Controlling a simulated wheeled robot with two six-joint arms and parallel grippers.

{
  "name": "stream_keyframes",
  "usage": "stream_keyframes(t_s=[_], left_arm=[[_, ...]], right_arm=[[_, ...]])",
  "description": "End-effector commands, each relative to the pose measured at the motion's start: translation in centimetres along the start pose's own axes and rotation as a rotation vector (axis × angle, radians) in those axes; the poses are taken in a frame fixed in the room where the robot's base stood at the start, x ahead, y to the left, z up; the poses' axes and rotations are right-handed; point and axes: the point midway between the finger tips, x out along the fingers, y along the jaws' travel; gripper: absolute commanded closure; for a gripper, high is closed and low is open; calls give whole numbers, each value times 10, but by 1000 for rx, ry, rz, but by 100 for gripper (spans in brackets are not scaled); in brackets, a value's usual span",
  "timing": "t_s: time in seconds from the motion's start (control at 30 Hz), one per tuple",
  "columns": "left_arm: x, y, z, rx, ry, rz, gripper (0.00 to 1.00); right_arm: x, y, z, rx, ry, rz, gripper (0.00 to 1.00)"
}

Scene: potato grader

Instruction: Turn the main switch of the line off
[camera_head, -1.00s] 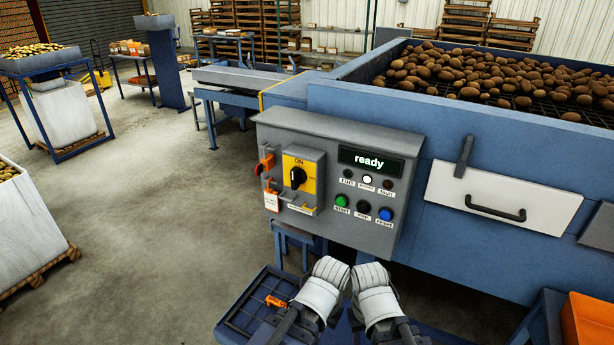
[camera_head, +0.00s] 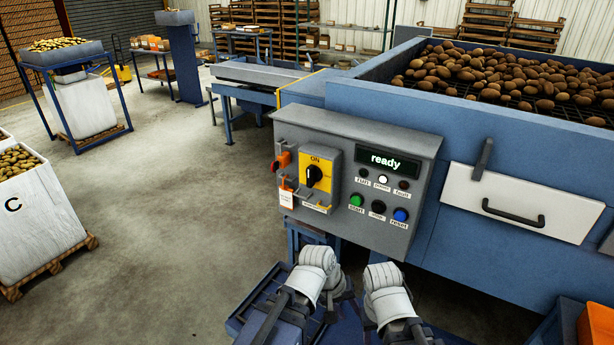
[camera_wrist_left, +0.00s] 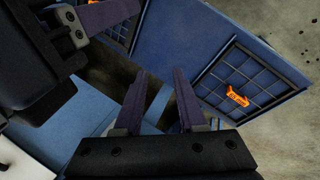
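The main switch (camera_head: 313,176) is a black rotary knob on a yellow plate, at the left of the grey control panel (camera_head: 425,150). Its handle looks upright, towards the "ON" mark. The display (camera_head: 388,161) reads "ready". My left gripper (camera_head: 333,296) is below the panel, apart from the switch; its fingertips are hard to make out there. In the left wrist view my left gripper (camera_wrist_left: 158,100) has its two fingers apart with nothing between them. Part of my right gripper shows at the upper left of that view, but its opening is unclear.
An orange hasp or lock (camera_head: 282,161) and a white tag (camera_head: 286,199) are left of the switch. Start (camera_head: 356,200), black and reset (camera_head: 400,214) buttons sit to its right. A blue mesh tray holds an orange tagged item (camera_wrist_left: 237,96). Open floor lies left.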

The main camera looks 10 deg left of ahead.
Motion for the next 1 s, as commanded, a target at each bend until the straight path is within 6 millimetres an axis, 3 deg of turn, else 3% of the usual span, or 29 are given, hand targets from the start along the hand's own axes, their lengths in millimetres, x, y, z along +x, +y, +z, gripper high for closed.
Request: stream_keyframes(t_s=[0.1,0.23,0.4,0.5,0.7,1.0], left_arm=[[-28,26,-49,-421,75,312,48],[-80,35,-110,-899,95,676,48],[-160,8,-181,-1441,21,1133,48],[-197,-18,-208,-1664,-51,1347,48],[-234,-53,-231,-1885,-164,1582,48],[-238,-55,-237,-1911,-185,1612,48]], right_arm=[[-3,0,0,0,0,0,50],[-5,0,0,0,0,0,50],[-8,1,0,0,0,0,50],[-9,1,0,0,0,0,50],[-9,1,0,0,0,0,50],[-9,1,0,0,0,0,50]])
